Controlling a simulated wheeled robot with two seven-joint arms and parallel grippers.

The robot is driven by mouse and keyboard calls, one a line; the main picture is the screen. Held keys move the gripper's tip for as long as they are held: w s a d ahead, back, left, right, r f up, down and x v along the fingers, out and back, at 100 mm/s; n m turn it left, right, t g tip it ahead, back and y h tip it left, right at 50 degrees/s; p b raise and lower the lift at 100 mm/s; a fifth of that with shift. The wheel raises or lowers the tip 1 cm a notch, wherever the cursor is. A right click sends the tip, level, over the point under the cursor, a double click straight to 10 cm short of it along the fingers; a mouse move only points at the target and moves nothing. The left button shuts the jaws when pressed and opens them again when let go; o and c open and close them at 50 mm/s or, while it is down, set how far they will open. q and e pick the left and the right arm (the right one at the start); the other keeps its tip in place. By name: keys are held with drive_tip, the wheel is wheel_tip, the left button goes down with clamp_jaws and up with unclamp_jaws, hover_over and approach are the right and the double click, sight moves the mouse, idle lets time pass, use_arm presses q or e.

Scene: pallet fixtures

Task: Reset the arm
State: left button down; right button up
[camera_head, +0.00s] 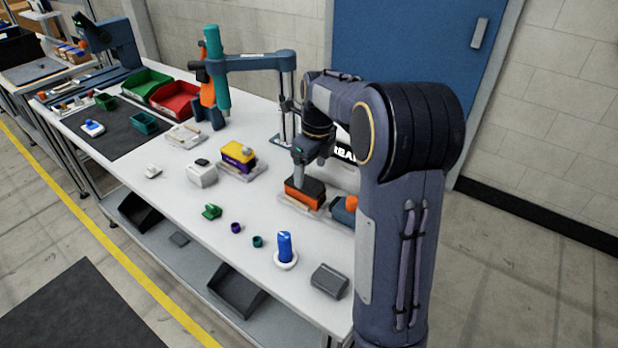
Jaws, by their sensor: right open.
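My right arm (400,225) comes in from the right and reaches over the white table (190,200). My right gripper (300,172) points down at an orange and black block (305,193), which sits on a pale fixture tray. The fingertips are open and close to the block's top at its left part; whether they touch it I cannot tell. My arm hides part of the table's right end. My left gripper is not in view.
A yellow and purple block (238,154) sits on another fixture. A white box (202,174), a blue peg on a white base (285,250) and a grey block (329,280) stand on the table. A teal and orange press (216,80), red bin (175,100) and green bin (146,84) are behind.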

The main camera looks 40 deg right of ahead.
drive_tip(key=shift+s+r, duration=0.1)
drive_tip(key=shift+r, duration=0.75)
drive_tip(key=s+a+n+t+y, duration=0.1)
drive_tip(key=s+a+n+t, duration=0.1)
drive_tip(key=s+a+n, duration=0.7)
drive_tip(key=s+a+f+n+t+y, duration=0.1)
drive_tip(key=s+a+n, duration=0.9)
drive_tip(key=n, duration=1.2)
drive_tip(key=shift+s+a+f+t+y, duration=0.3)
drive_tip(key=shift+s+t+y, duration=0.4)
drive_tip(key=shift+s, duration=1.3)
